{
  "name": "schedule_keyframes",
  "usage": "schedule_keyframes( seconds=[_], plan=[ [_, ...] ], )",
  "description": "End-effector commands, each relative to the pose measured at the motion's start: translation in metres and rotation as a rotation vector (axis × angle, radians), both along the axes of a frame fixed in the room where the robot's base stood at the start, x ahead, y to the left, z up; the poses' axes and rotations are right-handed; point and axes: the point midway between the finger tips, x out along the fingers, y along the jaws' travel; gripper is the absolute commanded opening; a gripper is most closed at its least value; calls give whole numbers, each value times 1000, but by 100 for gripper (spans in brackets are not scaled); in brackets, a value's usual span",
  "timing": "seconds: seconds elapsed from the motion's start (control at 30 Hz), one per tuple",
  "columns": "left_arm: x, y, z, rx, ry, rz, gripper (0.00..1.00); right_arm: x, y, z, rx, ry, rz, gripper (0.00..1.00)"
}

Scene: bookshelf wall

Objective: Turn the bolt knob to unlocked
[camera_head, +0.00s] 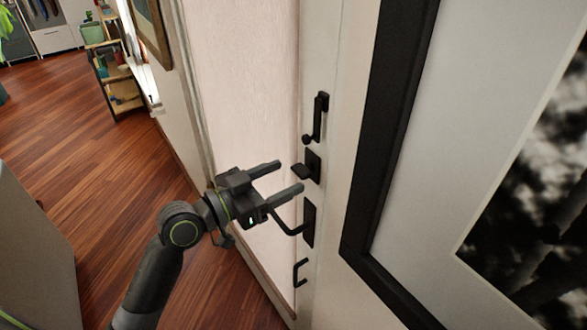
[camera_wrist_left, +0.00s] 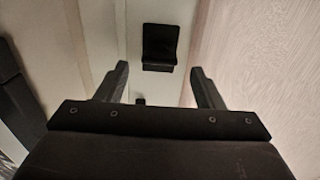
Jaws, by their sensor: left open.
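The bolt knob (camera_head: 301,171) is a dark thumb-turn on a small black plate (camera_head: 314,163), on the pale door edge strip in the head view. The knob sticks out to the left from its plate. In the left wrist view a dark plate with a protruding part (camera_wrist_left: 160,45) lies ahead, between the finger directions. My left gripper (camera_head: 290,175) is open and empty, its two fingers pointing at the knob from the left. The fingertips appear close to the knob but apart from it. My right gripper is not in view.
A black latch (camera_head: 319,117) sits above the knob. A lever handle (camera_head: 308,224) is just below, close to my gripper, and a pull (camera_head: 299,272) is lower. A black-framed picture (camera_head: 385,130) hangs at right. Wooden floor (camera_head: 90,170) is open at left.

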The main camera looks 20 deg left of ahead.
Motion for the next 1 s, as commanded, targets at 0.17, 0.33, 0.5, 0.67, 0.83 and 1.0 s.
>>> schedule_keyframes(
  seconds=[0.17,0.33,0.5,0.67,0.83,1.0],
  plan=[
    [17,-13,2,-5,0,-1,62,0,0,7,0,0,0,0],
    [25,-20,1,-1,1,-1,62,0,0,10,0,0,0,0],
    [27,-22,0,0,0,-1,62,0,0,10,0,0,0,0],
    [27,-22,0,0,0,-1,62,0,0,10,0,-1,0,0],
    [27,-22,0,0,0,-1,42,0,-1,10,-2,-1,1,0],
    [27,-21,0,0,0,-1,20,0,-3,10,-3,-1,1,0]
  ],
)
